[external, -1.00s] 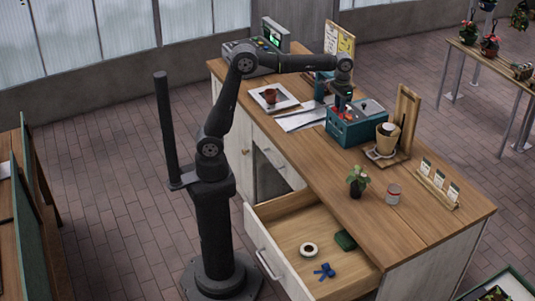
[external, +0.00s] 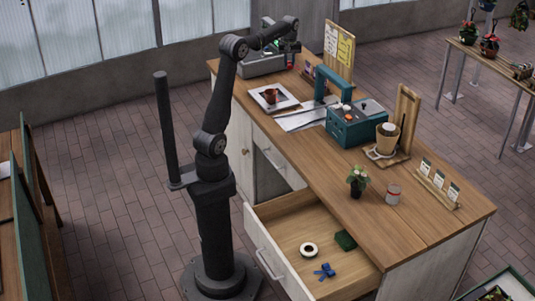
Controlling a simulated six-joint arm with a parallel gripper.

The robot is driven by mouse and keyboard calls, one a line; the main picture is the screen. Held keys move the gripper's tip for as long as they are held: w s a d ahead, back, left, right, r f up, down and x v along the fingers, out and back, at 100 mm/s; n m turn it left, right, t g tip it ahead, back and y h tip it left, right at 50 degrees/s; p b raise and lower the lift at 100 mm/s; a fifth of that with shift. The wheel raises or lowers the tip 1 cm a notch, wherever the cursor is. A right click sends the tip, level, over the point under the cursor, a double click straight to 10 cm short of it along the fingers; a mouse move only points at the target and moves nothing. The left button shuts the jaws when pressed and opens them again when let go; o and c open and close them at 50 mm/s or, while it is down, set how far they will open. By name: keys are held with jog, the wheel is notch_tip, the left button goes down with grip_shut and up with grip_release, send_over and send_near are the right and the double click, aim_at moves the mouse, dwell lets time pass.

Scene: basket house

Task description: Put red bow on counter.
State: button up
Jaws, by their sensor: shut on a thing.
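My gripper (external: 290,53) is up over the far end of the wooden counter (external: 420,215), near the cash register. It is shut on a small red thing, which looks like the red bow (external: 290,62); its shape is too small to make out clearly. It appears to hang above the counter, though the gap beneath it is hard to judge.
A grey register (external: 262,66) stands beside my gripper, with a notice board (external: 339,48) to the right. The open drawer (external: 300,232) holds a blue bow (external: 325,271).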

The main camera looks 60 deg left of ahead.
jog(key=s+a+n, duration=0.5)
jog(key=s+a, duration=0.3)
jog(key=a, duration=0.6)
send_over(263, 96)
notch_tip(263, 96, down, 16)
jog(key=shift+r, duration=0.2)
jog(key=shift+f, duration=2.95)
jog(key=shift+f, duration=0.1)
jog(key=o, duration=0.9)
notch_tip(263, 96, up, 11)
jog(key=shift+r, duration=0.2)
jog(key=o, duration=0.5)
jog(key=shift+r, duration=0.4)
